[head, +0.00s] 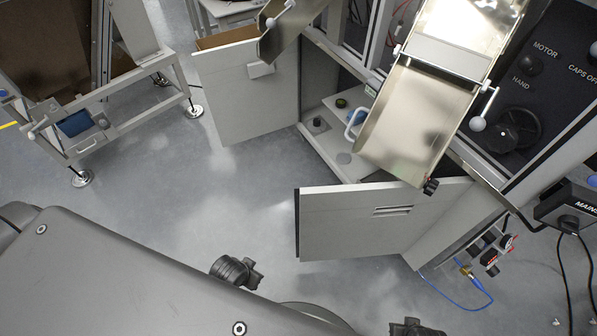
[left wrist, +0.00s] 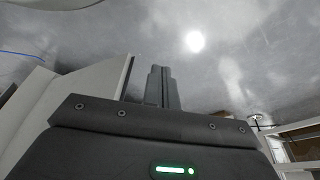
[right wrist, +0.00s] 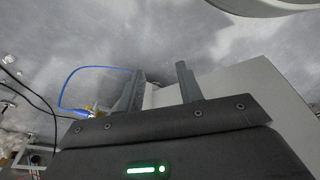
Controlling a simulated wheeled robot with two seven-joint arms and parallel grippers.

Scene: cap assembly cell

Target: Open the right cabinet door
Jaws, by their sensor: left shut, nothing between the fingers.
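The right cabinet door (head: 345,225) is a light grey panel with a slot handle (head: 393,210). It stands swung out from the cabinet, with the interior showing behind it. In the left wrist view my left gripper (left wrist: 162,86) has its fingers together and empty, with a pale panel, likely this door (left wrist: 92,92), to the left. In the right wrist view my right gripper (right wrist: 160,88) has its fingers apart, with a pale panel, likely the same door (right wrist: 250,88), behind and to the right. I cannot tell whether they touch. Neither set of fingertips is clear in the head view.
The left cabinet door (head: 245,100) also stands open. A metal chute (head: 415,115) overhangs the cabinet. A blue cable (head: 455,303) lies by the right door. The floor (head: 215,195) between is clear.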

